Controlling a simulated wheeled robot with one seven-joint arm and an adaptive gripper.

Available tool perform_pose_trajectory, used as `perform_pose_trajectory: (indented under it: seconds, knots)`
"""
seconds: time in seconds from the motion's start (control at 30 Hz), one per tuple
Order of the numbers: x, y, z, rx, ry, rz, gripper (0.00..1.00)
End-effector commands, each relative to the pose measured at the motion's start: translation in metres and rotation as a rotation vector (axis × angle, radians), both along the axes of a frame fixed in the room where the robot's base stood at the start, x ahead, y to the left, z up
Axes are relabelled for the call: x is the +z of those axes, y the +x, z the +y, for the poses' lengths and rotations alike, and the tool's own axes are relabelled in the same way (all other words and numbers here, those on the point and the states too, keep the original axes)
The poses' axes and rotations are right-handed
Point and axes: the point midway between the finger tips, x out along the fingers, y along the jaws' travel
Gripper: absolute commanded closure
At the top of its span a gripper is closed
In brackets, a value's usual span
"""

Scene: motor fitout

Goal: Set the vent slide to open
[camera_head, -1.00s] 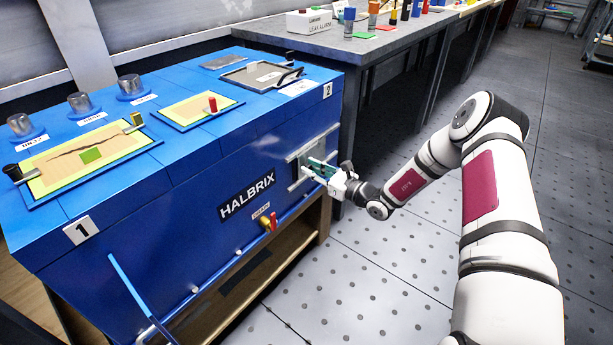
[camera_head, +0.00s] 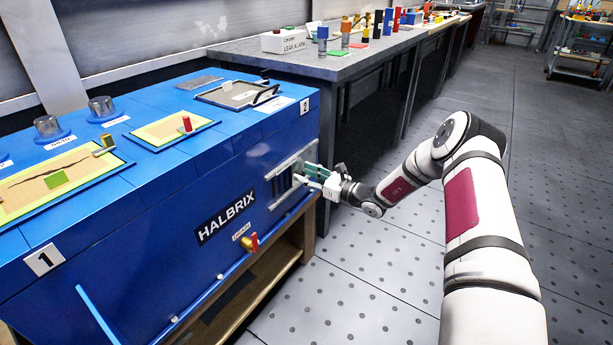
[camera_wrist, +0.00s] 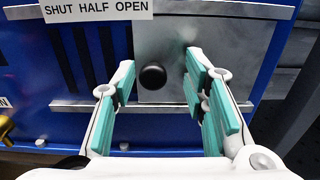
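The vent slide is a silver plate (camera_wrist: 225,45) with a round black knob (camera_wrist: 153,76), set between two metal rails on the blue machine's end. In the wrist view the plate is at the right and dark slots (camera_wrist: 85,55) show uncovered to its left. In the head view my gripper (camera_head: 313,173) is at the vent (camera_head: 285,182).
The blue HALBRIX machine (camera_head: 150,215) fills the left. A grey bench (camera_head: 345,65) with an alarm box (camera_head: 285,41) stands behind.

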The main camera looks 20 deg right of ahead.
Motion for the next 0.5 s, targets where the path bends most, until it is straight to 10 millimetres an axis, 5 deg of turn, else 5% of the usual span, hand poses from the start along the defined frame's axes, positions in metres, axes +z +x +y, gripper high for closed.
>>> perform_pose_trajectory:
  seconds: [0.23,0.5]
  knots:
    - [-0.001,-0.012,-0.009,0.0,-0.001,0.001,0.6]
    - [0.0,-0.055,-0.04,-0.002,0.001,0.001,0.6]
